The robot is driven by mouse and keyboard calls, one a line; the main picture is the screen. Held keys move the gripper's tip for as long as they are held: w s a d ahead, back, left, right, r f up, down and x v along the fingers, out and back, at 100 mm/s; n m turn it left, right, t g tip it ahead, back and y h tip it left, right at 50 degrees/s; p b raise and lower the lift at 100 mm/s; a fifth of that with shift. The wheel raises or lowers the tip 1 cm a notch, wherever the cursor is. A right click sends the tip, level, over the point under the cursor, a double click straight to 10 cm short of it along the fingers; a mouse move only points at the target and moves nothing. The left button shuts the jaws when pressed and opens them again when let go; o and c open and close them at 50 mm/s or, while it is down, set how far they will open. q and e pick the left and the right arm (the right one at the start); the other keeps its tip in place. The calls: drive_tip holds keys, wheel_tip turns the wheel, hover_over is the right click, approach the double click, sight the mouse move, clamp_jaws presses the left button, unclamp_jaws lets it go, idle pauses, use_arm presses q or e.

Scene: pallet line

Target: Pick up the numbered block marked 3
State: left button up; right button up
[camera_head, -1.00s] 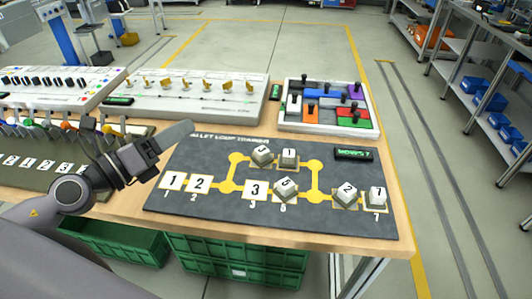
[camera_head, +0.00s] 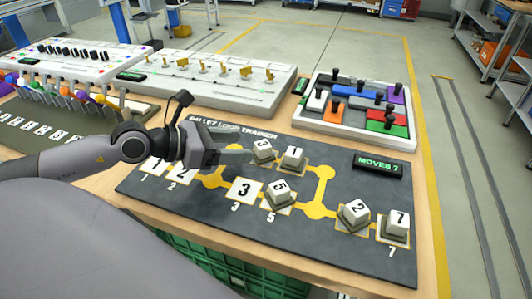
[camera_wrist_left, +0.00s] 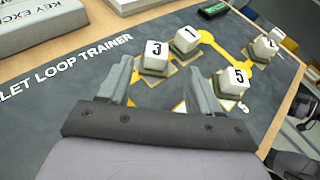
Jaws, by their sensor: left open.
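The block marked 3 (camera_head: 263,150) is a pale cube on a dark base, at the upper left of the yellow loop on the dark trainer board (camera_head: 150,200). In the left wrist view the block marked 3 (camera_wrist_left: 155,56) shows its number upright, just ahead of the gap between my fingers. My left gripper (camera_head: 248,152) is open and empty, close to the left of this block in the head view. In the left wrist view my left gripper (camera_wrist_left: 160,68) has its two fingers apart. I cannot tell if they touch the block.
The block marked 1 (camera_head: 292,157) stands close right of block 3. Block 5 (camera_head: 279,190), block 2 (camera_head: 354,213) and block 7 (camera_head: 394,224) stand nearer. A flat 3 tile (camera_head: 244,190) lies on the board. A "MOVES 7" display (camera_head: 378,164) sits at the right.

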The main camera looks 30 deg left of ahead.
sight(256, 146)
use_arm(q)
drive_tip(key=shift+w+d+f, duration=0.15)
drive_tip(key=shift+w, duration=0.2)
drive_tip(key=shift+w, duration=0.1)
drive_tip(key=shift+b+x, duration=0.3)
drive_tip(key=shift+x, duration=2.3)
drive_tip(key=shift+f, duration=0.2)
drive_tip(key=shift+a, duration=0.25)
drive_tip(key=c, duration=1.1)
drive_tip(key=shift+r, duration=0.1)
